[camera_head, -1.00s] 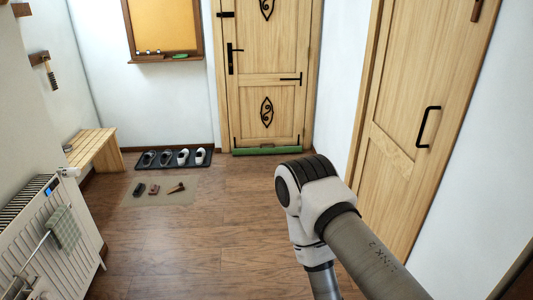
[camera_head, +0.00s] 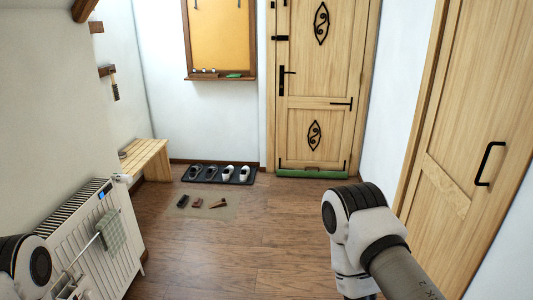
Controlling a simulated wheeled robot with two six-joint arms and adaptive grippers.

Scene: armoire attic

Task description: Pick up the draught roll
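The draught roll (camera_head: 312,174) is a long green roll. It lies on the floor along the bottom of the wooden door (camera_head: 318,85) at the back of the room. Part of my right arm shows at the lower right, between me and the door, and part of my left arm shows at the lower left edge. Nothing of mine touches the roll.
A radiator (camera_head: 92,240) with a checked cloth (camera_head: 111,232) stands at the left. A wooden bench (camera_head: 147,157), a dark shoe tray (camera_head: 247,181) with shoes and a thin mat (camera_head: 229,212) with small items lie beyond. The middle floor is clear.

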